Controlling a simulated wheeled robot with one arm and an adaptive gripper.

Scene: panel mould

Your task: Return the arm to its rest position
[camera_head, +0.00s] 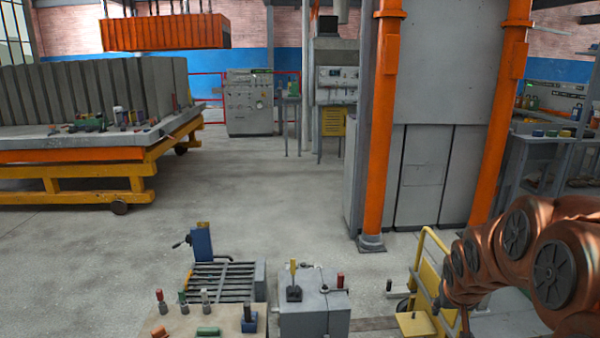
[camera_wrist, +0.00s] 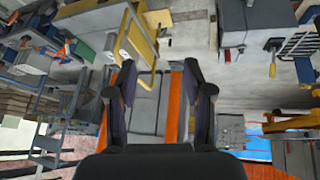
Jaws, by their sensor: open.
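My arm shows as rusty orange links at the right edge of the head view, bent down to the lower right. My gripper (camera_wrist: 160,78) shows in the wrist view with its two dark fingers spread apart and nothing between them. In the head view the gripper (camera_head: 452,308) is small and partly hidden by the arm links. It appears close to a yellow-railed stand (camera_head: 428,285); I cannot tell whether they touch.
A grey box with a lever (camera_head: 314,305) and a bench with small coloured pieces (camera_head: 225,325) stand in front. An orange-posted grey machine (camera_head: 425,165) rises behind. A yellow trolley (camera_head: 150,165) carries a grey panel mould at left. Open floor (camera_head: 260,185) lies between.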

